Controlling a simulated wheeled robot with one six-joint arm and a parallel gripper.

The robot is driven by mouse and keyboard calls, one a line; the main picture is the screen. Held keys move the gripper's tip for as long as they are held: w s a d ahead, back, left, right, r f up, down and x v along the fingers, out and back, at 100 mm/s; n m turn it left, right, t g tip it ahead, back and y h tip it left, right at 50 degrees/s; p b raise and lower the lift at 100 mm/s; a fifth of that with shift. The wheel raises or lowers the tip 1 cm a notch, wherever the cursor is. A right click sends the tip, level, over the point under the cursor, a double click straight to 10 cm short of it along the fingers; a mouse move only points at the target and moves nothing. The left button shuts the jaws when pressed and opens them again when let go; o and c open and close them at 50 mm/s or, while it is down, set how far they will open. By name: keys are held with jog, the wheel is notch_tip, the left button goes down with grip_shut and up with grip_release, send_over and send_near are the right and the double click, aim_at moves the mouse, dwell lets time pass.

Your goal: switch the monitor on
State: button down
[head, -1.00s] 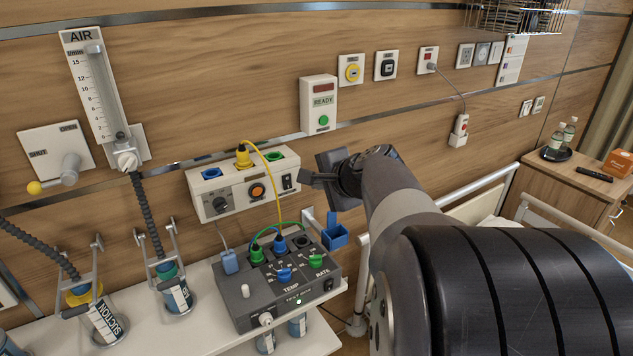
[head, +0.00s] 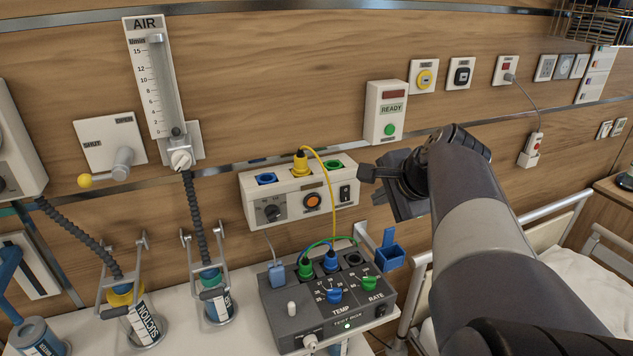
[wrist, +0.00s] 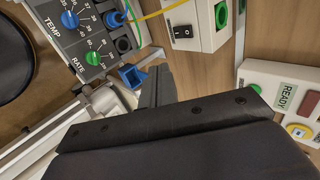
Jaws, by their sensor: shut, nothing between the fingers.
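A white box (head: 290,202) on the wall carries a dark knob (head: 270,212), an orange button (head: 312,201) and a black rocker switch (head: 345,193). It has no visible screen, and I cannot tell whether it is the monitor. The rocker also shows in the wrist view (wrist: 182,32), marked with white; its on or off position is unclear. My gripper (head: 367,174) is shut and empty, just right of and above the rocker in the head picture, apart from it. In the wrist view the closed fingers (wrist: 157,86) point up toward the box.
A grey test box (head: 325,308) with a green light stands below on a white shelf (head: 235,335). Yellow and green cables run from it; the yellow one plugs into the wall box. A blue holder (head: 390,255) and a READY panel (head: 386,112) are close to my gripper.

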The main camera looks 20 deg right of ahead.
aim_at(345, 194)
jog(key=shift+w+r+p+x, duration=0.25)
jog(key=shift+w+r+x, duration=0.05)
jog(key=shift+x, duration=1.9)
jog(key=shift+w+r+p+x, duration=0.2)
jog(key=shift+w+r+x, duration=0.15)
jog(key=shift+x, duration=1.8)
jog(key=shift+w+r+p+x, duration=0.25)
jog(key=shift+w+x, duration=0.05)
jog(key=shift+x, duration=1.9)
jog(key=shift+w+f, duration=0.15)
jog(key=shift+w, duration=0.1)
